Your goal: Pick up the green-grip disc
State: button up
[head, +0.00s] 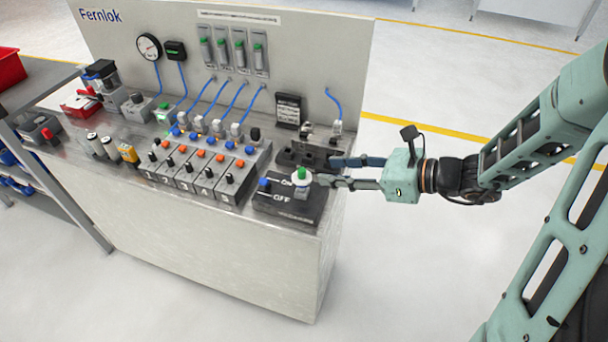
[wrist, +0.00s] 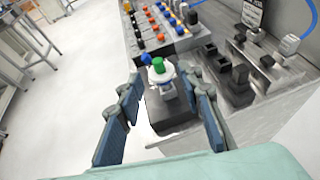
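The green-grip disc is a white disc with a green knob on top. It shows in the head view (head: 301,176) at the right front of the bench, above the black ON/OFF box (head: 280,204). In the wrist view the disc (wrist: 160,71) lies ahead, between the lines of the fingers. My gripper (head: 325,171) is open, with its two blue-grey fingers spread wide; they show in the wrist view too (wrist: 160,100). Nothing is held. In the head view the near fingertip overlaps close to the disc; I cannot tell whether it touches.
A row of grey switch boxes (head: 200,170) with orange and blue buttons stands left of the disc. Black fixtures (head: 300,153) stand behind the ON/OFF box. The bench's back panel (head: 300,60) carries gauges and blue hoses. Open floor lies right of the bench.

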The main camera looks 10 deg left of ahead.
aim_at(302, 170)
jog(key=shift+x, duration=4.6)
jog(key=shift+s, duration=0.2)
jog(key=shift+c, duration=0.6)
grip_shut()
